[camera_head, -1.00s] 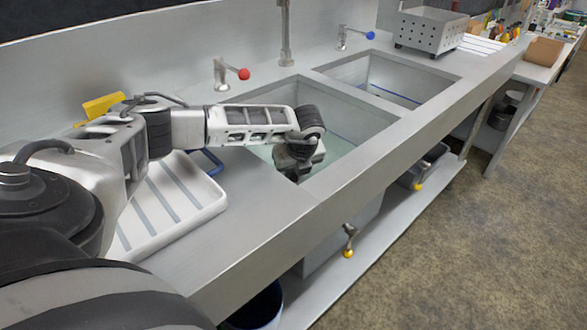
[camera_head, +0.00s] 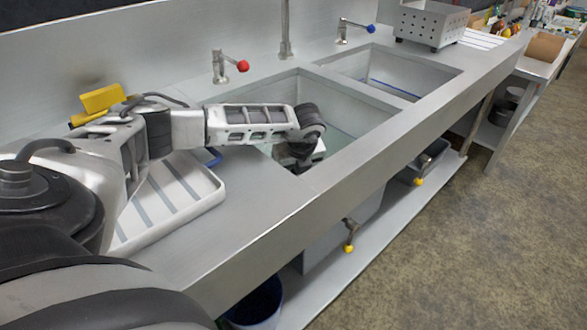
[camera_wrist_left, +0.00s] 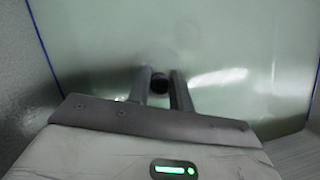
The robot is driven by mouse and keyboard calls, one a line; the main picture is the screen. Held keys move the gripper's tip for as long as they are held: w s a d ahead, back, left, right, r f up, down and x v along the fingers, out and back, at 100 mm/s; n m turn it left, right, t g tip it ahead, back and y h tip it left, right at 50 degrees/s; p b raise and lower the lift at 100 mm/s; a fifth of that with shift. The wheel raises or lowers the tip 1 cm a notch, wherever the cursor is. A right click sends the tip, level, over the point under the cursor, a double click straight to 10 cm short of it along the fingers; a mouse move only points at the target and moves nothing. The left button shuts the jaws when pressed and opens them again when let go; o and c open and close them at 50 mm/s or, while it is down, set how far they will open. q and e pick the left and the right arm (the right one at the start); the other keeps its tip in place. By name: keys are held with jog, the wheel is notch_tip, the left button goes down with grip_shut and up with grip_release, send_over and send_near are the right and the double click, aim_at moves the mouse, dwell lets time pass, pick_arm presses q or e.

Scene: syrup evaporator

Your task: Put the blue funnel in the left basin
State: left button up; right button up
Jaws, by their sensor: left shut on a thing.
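The left basin (camera_head: 352,112) is the nearer of two sunken steel basins in the counter. My left gripper (camera_head: 297,158) points down into its near left part, and the fingertips are hidden in the head view. In the left wrist view, the two fingers (camera_wrist_left: 160,84) are close together with a small dark round thing (camera_wrist_left: 160,83) between their tips. The pale basin floor shows beyond them. I cannot tell from its colour or shape whether this held thing is the blue funnel. No blue funnel shows clearly elsewhere. My right gripper is out of view.
A tap with a red knob (camera_head: 242,66) and an upright pipe (camera_head: 285,30) stand behind the left basin. The right basin (camera_head: 410,75) lies beyond a divider. A white ribbed tray (camera_head: 170,205) lies left, partly under my arm. A perforated metal box (camera_head: 430,25) stands at the far end.

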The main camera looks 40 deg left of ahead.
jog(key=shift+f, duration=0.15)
pick_arm(q)
jog(key=o, duration=1.4)
jog(key=shift+o, duration=0.2)
notch_tip(320, 180, up, 3)
jog(key=shift+p, duration=1.15)
notch_tip(320, 180, up, 31)
jog(key=p, duration=1.3)
jog(key=shift+f, duration=0.2)
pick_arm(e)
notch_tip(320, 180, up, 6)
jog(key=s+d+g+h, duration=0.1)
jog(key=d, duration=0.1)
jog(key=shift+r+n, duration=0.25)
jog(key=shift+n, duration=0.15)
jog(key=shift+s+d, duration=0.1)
